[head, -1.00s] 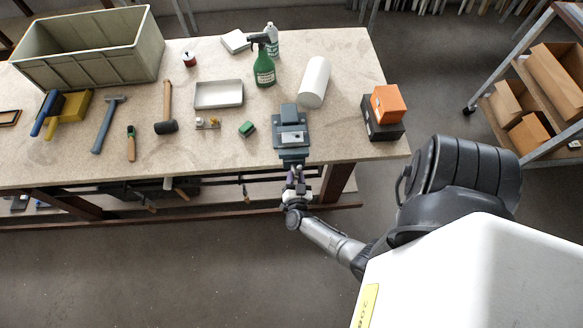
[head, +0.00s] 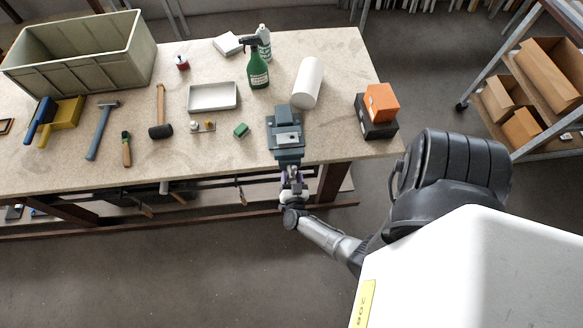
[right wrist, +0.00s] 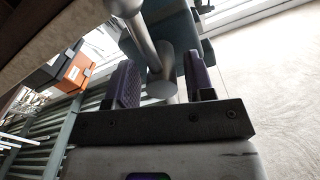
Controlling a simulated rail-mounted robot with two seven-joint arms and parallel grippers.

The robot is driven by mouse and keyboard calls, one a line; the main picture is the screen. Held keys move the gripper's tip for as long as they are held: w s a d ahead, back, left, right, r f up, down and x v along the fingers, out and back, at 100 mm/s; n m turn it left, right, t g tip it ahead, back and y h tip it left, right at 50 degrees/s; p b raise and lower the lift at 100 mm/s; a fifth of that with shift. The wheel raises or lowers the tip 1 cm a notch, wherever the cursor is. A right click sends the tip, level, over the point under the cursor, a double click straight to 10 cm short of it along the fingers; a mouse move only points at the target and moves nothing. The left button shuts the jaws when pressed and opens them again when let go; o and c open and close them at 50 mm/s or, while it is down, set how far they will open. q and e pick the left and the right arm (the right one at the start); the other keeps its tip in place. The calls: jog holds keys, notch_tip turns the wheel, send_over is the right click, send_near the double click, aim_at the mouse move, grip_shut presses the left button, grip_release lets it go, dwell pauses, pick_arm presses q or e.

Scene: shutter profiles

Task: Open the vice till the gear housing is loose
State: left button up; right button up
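The blue-grey vice (head: 287,153) stands at the front edge of the bench. A small silvery part, which looks like the gear housing (head: 287,137), sits at its jaws; whether it is clamped is too small to tell. My right gripper (head: 292,178) is at the front of the vice, just off the bench edge. In the right wrist view its two purple-padded fingers (right wrist: 160,84) stand apart, on either side of the vice's metal screw end and handle bar (right wrist: 160,88). Narrow gaps show beside the metal. My left gripper is out of view.
On the bench (head: 330,140), an orange box (head: 381,102) on a black box stands right of the vice. A white cylinder (head: 307,83) lies behind it, and a green sponge (head: 241,130) to its left. The floor in front is clear.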

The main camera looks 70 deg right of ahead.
jog(key=shift+o, duration=0.4)
jog(key=shift+r, duration=0.15)
jog(key=shift+r+p, duration=0.25)
jog(key=shift+p, duration=0.15)
jog(key=r+p, duration=0.2)
jog(key=s+r+p, duration=0.1)
jog(key=r+p, duration=0.1)
jog(key=p, duration=0.1)
jog(key=shift+r, duration=0.35)
jog(key=s+r+p, duration=0.5)
jog(key=s+p, duration=0.1)
jog(key=s, duration=0.4)
jog(key=shift+s+d+r+p, duration=0.25)
jog(key=shift+s+d+p, duration=0.05)
jog(key=shift+d, duration=0.1)
